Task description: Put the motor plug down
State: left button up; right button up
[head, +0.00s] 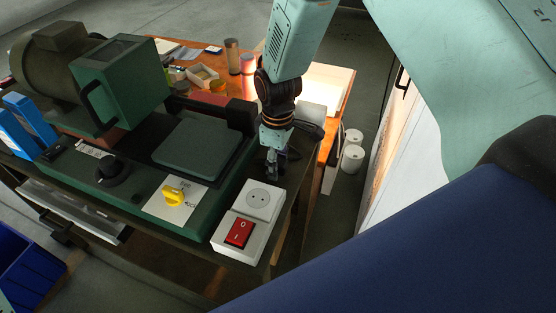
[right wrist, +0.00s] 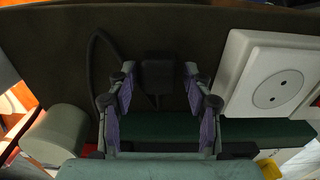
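The motor plug (right wrist: 158,76) is a dark block with a dark cable curving off to the left in the right wrist view. It appears to rest on the dark bench top. My right gripper (right wrist: 160,74) is open, with a finger on each side of the plug and a visible gap on both sides. In the head view my right gripper (head: 274,172) points down just behind the white socket box. There the plug is too dark and covered to make out. My left gripper is not in view.
The white socket (head: 258,200) and red rocker switch (head: 239,233) stand at the bench corner, close to my right gripper. The green machine (head: 130,85) with its yellow knob (head: 174,195) fills the left. A wooden table (head: 335,100) with jars stands behind. White buckets (head: 352,157) stand on the floor.

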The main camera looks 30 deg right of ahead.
aim_at(279, 162)
jog(key=shift+s, duration=0.1)
jog(key=shift+d+r, duration=0.1)
jog(key=shift+r, duration=0.3)
notch_tip(279, 162, up, 12)
jog(key=shift+r, duration=0.25)
dwell(0.4)
jog(key=shift+f, duration=0.1)
